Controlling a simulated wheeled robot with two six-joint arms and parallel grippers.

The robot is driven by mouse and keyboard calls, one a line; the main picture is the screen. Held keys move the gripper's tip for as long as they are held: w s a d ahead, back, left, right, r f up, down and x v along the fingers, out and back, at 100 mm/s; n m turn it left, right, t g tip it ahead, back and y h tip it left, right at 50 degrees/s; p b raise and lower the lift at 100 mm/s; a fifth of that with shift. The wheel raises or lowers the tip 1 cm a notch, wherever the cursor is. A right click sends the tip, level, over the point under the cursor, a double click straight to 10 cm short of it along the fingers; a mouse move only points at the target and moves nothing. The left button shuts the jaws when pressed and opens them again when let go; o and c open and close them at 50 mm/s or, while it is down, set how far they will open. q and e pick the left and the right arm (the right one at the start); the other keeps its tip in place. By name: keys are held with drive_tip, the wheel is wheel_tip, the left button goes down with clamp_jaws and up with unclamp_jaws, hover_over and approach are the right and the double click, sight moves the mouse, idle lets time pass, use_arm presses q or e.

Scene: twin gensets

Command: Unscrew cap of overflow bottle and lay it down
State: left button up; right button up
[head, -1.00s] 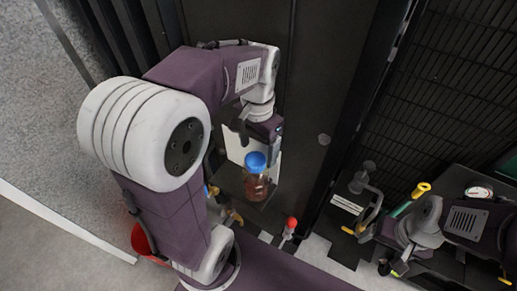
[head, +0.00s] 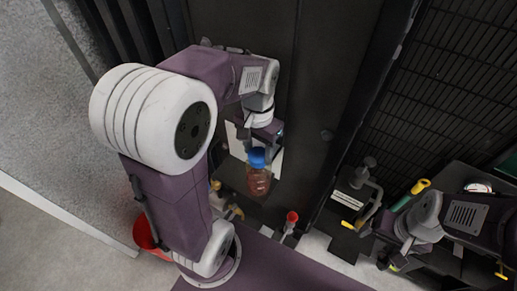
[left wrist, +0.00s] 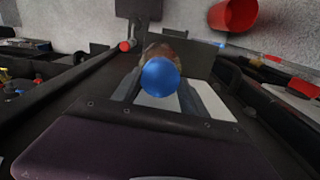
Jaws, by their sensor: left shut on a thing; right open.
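The overflow bottle (head: 258,182) is clear with reddish-brown contents and stands upright near the middle of the head view. Its round blue cap (head: 257,157) sits on top. My left gripper (head: 259,148) is at the cap, shut on it. In the left wrist view the cap (left wrist: 160,77) lies between the two grey fingers, with the bottle (left wrist: 163,50) mostly hidden behind it. My right gripper (head: 372,242) is open at the lower right of the head view, well apart from the bottle.
A red-topped part (head: 291,217) stands just right of the bottle. A dark panel (head: 310,90) rises behind it, and a black mesh grille (head: 460,80) is at the right. A red bucket (head: 145,236) is at the lower left. A grey pump-topped container (head: 363,172) stands near my right gripper.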

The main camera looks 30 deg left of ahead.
use_arm(q)
drive_tip(key=shift+r+n, duration=0.15)
drive_tip(key=shift+n, duration=1.45)
drive_tip(key=n+p, duration=0.1)
drive_tip(key=n, duration=0.1)
drive_tip(key=shift+r+n, duration=0.1)
drive_tip(key=shift+n, duration=1.1)
drive_tip(key=shift+n+p, duration=0.65)
drive_tip(key=shift+n, duration=1.05)
drive_tip(key=shift+s+d+n, duration=0.1)
drive_tip(key=shift+s+n, duration=0.05)
drive_tip(key=shift+n, duration=0.45)
